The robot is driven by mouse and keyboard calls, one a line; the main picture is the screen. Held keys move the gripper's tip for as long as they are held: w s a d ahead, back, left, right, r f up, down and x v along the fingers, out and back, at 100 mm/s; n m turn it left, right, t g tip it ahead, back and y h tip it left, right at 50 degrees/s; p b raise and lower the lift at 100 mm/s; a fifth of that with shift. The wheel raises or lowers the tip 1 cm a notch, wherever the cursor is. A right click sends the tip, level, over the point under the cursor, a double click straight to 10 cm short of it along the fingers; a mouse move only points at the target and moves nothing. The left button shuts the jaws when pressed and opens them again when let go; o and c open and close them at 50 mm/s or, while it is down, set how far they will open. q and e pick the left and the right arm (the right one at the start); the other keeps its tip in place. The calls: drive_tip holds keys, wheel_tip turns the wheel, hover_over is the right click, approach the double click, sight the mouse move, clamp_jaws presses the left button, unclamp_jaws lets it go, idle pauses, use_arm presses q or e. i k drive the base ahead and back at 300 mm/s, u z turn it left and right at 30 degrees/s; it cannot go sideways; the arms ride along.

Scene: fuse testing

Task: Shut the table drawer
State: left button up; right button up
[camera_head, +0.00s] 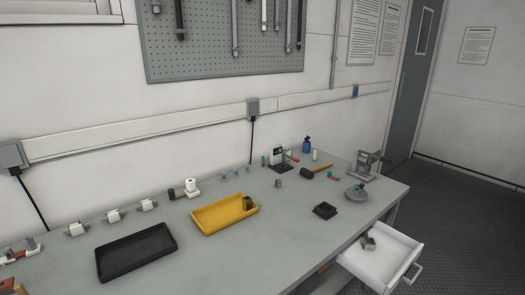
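The table drawer (385,262) is white and stands pulled out from the right end of the grey table (290,215). Its grey handle (413,275) is on the front panel, facing the lower right. A small grey block-like object (368,242) lies inside the drawer, near the table edge. Neither of my grippers can be made out in the head view.
A black tray (135,266) and a yellow tray (205,230) sit on the table. Dark floor (470,230) is clear right of the drawer.

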sight(382, 269)
drive_tip(key=z, duration=1.3)
